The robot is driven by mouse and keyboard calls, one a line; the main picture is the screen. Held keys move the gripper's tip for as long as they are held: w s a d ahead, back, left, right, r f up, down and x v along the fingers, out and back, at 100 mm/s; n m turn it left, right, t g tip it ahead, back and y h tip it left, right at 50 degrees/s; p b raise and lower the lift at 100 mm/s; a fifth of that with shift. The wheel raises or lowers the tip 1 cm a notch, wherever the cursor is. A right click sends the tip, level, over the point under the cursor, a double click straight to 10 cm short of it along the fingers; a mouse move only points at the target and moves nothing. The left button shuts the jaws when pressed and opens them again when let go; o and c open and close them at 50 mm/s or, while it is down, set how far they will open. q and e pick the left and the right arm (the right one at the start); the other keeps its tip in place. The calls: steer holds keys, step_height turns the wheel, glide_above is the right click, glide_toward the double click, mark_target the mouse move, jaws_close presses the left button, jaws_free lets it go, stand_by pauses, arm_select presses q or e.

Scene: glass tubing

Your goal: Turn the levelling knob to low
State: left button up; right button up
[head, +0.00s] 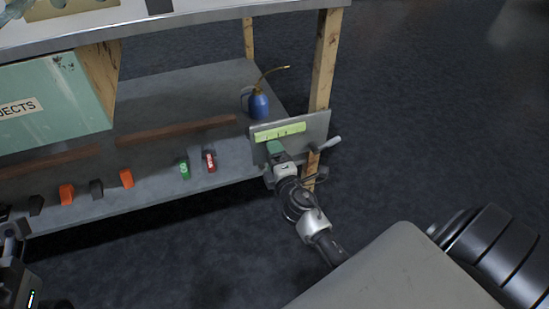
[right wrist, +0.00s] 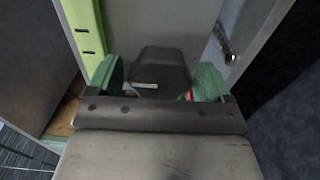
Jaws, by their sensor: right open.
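The levelling knob (right wrist: 160,68) is dark grey with a short white mark on its lower left. It shows in the right wrist view on a grey panel; in the head view my gripper hides it. My right gripper (right wrist: 160,82) has its two green fingertips apart, one on each side of the knob. I cannot tell whether they touch it. In the head view my right gripper (head: 274,150) is in front of the panel (head: 318,125), below a light green scale strip (head: 280,132). The strip's lettering is too small to read. My left gripper is not clearly in view.
The panel is at the right end of a workbench's lower shelf (head: 180,95), by a wooden leg (head: 325,60). A pale handle (head: 328,143) sticks out beside it. A blue oil can (head: 259,103) stands behind. Green (head: 185,170) and red (head: 209,161) pieces sit at the shelf's front edge.

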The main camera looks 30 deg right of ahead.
steer(key=v, duration=1)
steer(key=shift+s, duration=0.3)
steer(key=shift+a, duration=0.15)
